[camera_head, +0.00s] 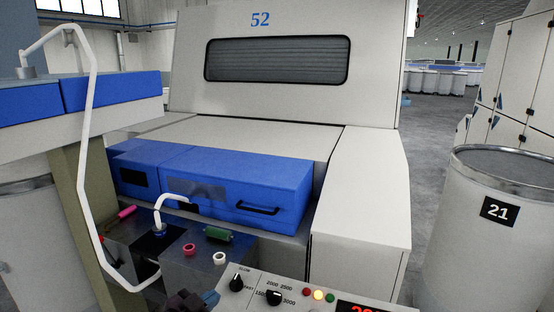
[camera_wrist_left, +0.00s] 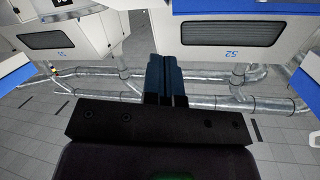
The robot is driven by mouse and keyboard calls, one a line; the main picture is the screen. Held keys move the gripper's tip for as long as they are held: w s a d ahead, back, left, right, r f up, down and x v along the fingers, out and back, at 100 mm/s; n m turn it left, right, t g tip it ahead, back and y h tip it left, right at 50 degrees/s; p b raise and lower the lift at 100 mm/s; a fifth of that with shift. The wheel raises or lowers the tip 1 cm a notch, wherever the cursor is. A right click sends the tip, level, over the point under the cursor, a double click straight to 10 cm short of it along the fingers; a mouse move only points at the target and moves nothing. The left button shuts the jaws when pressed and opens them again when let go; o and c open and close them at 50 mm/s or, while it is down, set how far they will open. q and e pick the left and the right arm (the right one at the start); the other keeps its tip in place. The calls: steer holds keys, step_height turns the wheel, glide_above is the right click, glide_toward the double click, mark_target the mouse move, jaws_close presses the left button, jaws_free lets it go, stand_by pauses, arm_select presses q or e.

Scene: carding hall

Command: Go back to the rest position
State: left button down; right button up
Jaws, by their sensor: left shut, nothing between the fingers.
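My left gripper (camera_head: 209,298) shows only partly at the bottom edge of the head view, dark with blue fingertips, in front of the control panel (camera_head: 262,292). In the left wrist view its blue fingers (camera_wrist_left: 165,78) are pressed together with nothing between them. That view looks over the grey floor and metal pipes, with machine 52 upside down at the top. My right gripper is in neither view.
Carding machine 52 (camera_head: 290,100) with a blue cover (camera_head: 230,180) stands ahead. A bent white tube (camera_head: 87,130) rises at left. Small pink and green pieces (camera_head: 217,233) lie on a dark surface. Can 21 (camera_head: 480,230) stands at right. Floor between machine and can is free.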

arm_select(q)
steer(key=s+a+f+n+y, duration=0.2)
steer(key=s+a+f, duration=0.2)
steer(key=s+f, duration=0.2)
steer(key=s+a+f+n+g+y, duration=0.1)
steer(key=s+a+f+n+y, duration=0.2)
steer(key=s+f, duration=0.3)
steer(key=s+a+f+n+y, duration=0.2)
steer(key=s+a+f, duration=0.4)
steer(key=s, duration=0.6)
steer(key=shift+f+n+g+y+b, duration=0.15)
steer(key=shift+n+g+y+b, duration=0.2)
steer(key=shift+n, duration=0.25)
